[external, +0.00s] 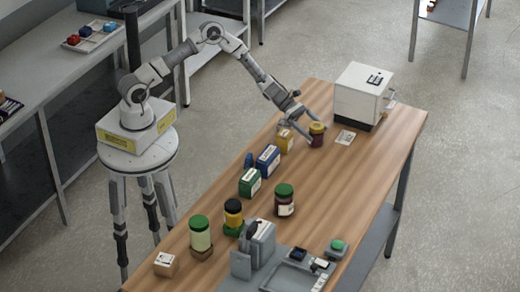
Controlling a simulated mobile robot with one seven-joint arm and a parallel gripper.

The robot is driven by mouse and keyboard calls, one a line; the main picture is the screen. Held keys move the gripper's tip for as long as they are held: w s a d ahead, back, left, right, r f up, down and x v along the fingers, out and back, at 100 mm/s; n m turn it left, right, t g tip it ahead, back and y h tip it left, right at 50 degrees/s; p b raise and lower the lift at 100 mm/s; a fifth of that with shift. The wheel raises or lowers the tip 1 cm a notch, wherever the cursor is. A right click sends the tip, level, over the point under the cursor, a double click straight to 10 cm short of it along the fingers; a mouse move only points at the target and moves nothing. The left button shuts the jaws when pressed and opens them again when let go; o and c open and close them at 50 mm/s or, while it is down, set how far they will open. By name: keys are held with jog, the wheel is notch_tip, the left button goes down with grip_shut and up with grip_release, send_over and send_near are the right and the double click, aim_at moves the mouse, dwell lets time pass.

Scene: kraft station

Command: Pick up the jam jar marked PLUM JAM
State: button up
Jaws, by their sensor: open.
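The label words are too small to read, so I cannot tell which jar is marked PLUM JAM. A dark jar with a yellow lid (317,138) stands upright toward the far end of the wooden table. A dark red jar with a green lid and white label (285,205) stands upright near the middle. My gripper (299,129) is open, pointing down beside the yellow-lidded jar, on its left. One finger overlaps that jar's edge in the picture; I cannot tell whether they touch. Nothing shows held.
A yellow box (284,141) stands close by my gripper, with blue (267,160) and green (250,182) boxes nearer. A white machine (363,97) stands at the far end.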

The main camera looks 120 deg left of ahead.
aim_at(323, 139)
jog(key=shift+f+x, duration=0.2)
jog(key=shift+x, duration=2.15)
jog(key=shift+s+r, duration=0.1)
grip_shut()
